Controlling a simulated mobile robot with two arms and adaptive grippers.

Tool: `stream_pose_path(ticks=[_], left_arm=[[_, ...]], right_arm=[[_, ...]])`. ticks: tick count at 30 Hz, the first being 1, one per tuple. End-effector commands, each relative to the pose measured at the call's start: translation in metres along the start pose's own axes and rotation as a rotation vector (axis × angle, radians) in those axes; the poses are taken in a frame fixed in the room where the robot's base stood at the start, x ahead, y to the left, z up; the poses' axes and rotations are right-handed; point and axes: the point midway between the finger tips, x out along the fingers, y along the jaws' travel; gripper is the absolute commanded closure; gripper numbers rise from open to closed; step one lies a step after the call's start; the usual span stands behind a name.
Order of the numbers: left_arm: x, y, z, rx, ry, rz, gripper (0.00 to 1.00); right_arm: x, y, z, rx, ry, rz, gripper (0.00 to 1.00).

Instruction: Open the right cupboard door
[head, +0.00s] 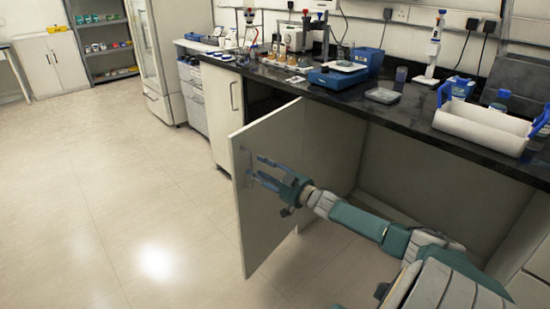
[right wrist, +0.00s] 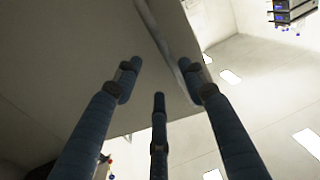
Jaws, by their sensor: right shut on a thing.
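The right cupboard door (head: 272,225) is a pale panel that stands swung well out from the dark-topped bench, with its free edge toward the left. The open cupboard interior (head: 385,165) shows to its right. My right gripper (head: 262,172) is at the door's inner face near the free edge, its blue fingers shut on the door. The exact contact is hard to see. My left gripper is not in view.
A closed cupboard door (head: 220,115) with a bar handle stands left of the open one. The bench top (head: 408,118) holds a blue balance (head: 338,75), a white tray with blue handles (head: 482,125) and other lab items. The tiled floor (head: 120,190) at left is clear.

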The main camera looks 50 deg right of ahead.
Motion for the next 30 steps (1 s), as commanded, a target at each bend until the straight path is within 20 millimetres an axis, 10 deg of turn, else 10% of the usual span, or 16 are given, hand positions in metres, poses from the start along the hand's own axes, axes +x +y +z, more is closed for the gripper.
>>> stream_pose_path(ticks=[18,30], left_arm=[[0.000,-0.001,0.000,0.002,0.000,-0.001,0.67],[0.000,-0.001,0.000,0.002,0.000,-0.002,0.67]], right_arm=[[-0.091,0.000,0.001,-0.002,-0.004,0.000,0.65],[-0.110,0.000,-0.001,-0.001,-0.001,0.000,0.65]])
